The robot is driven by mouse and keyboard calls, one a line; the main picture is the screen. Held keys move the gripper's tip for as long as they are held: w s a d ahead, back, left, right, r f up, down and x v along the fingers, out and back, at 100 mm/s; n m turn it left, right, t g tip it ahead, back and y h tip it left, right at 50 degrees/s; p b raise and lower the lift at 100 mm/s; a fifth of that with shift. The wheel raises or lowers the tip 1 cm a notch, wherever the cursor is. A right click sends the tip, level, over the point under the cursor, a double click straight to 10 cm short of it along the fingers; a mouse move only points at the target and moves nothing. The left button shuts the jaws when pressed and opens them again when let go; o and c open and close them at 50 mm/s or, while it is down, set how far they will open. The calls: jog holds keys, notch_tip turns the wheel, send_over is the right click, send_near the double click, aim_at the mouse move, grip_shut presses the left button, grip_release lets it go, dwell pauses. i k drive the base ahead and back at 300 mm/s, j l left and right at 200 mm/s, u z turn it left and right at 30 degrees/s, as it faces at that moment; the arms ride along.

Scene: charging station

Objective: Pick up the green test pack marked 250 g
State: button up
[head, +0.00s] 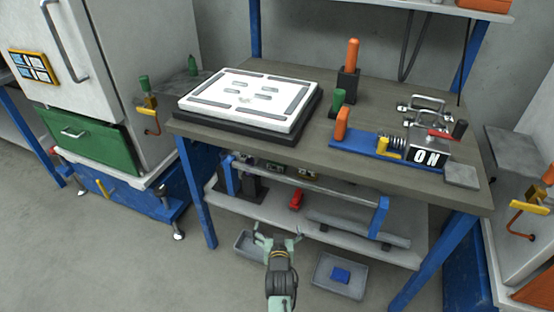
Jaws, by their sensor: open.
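I cannot make out a green test pack marked 250 g, and no 250 g marking is readable. The inside of the left grey bin (244,243) is largely hidden by my gripper and the shelf edge, so I cannot tell what it holds. My gripper (277,232) is open, with its fingers spread at the front of the lower shelf, near that bin. Nothing shows between the fingers. A blue block (341,275) lies in the right grey bin (324,285); its marking is not readable.
The workbench (240,146) carries a white panel (248,98), a green handle (338,99), an orange handle (352,54) and an "ON" box (427,157). A rail (305,181) spans above the lower shelf (275,213). A red object (296,199) lies there. Floor at left is clear.

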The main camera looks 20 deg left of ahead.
aim_at(271, 165)
jog(key=i+j, duration=0.2)
jog(key=i, duration=0.2)
jog(key=i+j, duration=0.25)
jog(key=i, duration=0.15)
jog(key=i+j, duration=0.2)
jog(key=i, duration=0.2)
